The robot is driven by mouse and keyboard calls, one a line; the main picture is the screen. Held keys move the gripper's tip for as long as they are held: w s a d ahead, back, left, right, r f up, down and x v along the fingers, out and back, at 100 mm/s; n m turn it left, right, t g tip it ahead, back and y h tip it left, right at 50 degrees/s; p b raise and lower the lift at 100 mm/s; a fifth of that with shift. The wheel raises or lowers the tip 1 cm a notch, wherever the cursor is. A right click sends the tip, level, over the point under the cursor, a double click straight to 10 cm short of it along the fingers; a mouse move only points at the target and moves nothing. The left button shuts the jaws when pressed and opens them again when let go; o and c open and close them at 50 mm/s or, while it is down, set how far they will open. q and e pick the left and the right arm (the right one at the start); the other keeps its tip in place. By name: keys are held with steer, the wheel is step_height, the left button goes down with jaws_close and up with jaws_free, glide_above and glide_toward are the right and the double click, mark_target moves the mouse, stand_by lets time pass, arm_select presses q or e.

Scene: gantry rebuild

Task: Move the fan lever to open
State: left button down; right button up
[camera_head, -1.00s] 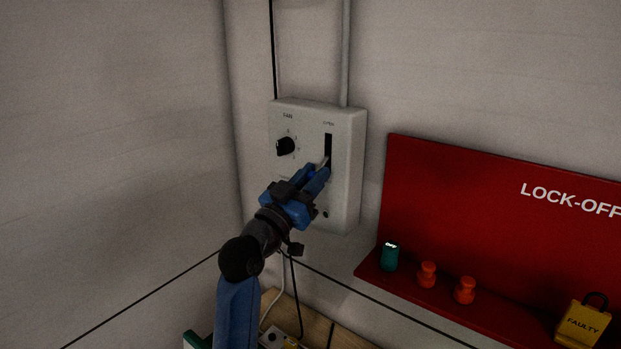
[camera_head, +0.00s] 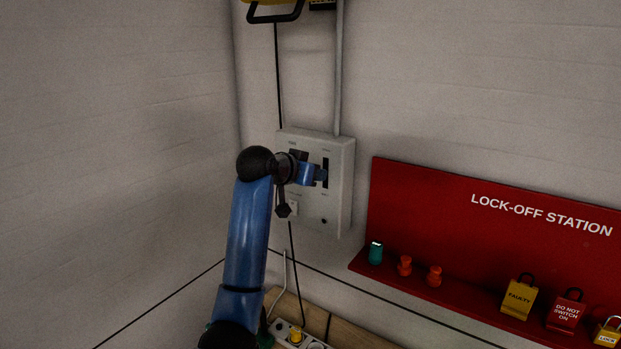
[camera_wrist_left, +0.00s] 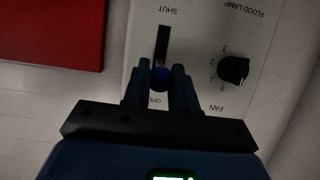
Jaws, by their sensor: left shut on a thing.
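The fan control box (camera_head: 341,190) is a pale grey panel on the wall, with a dark vertical slot (camera_head: 326,165) on its front. In the left wrist view, upside down, the slot (camera_wrist_left: 163,45) runs between the words SHUT and OPEN. The fan lever's round blue knob (camera_wrist_left: 161,79) sits near the OPEN end. My left gripper (camera_head: 321,175) is shut on the knob, with one finger on each side in the left wrist view (camera_wrist_left: 161,82). The lever's stem is hidden by the knob and fingers. My right gripper is in neither view.
A red lock-off station (camera_head: 480,240) to the right carries padlocks and small orange and green items. A socket strip (camera_head: 295,335) lies below. Wall left of the box is clear.

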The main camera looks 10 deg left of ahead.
arm_select(q)
steer(key=shift+w+d+r+g+y, duration=0.15)
steer(key=shift+r+g+y, duration=0.1)
steer(key=shift+g, duration=0.45)
steer(key=shift+w+r+g+y, duration=0.15)
steer(key=shift+r+g+y, duration=0.1)
steer(key=shift+g, duration=0.45)
steer(key=c, duration=1.1)
jaws_free()
steer(key=shift+f, duration=0.1)
steer(key=shift+o, duration=0.7)
steer(key=shift+w, duration=0.2)
steer(key=b+v, duration=0.5)
steer(key=v, duration=0.6)
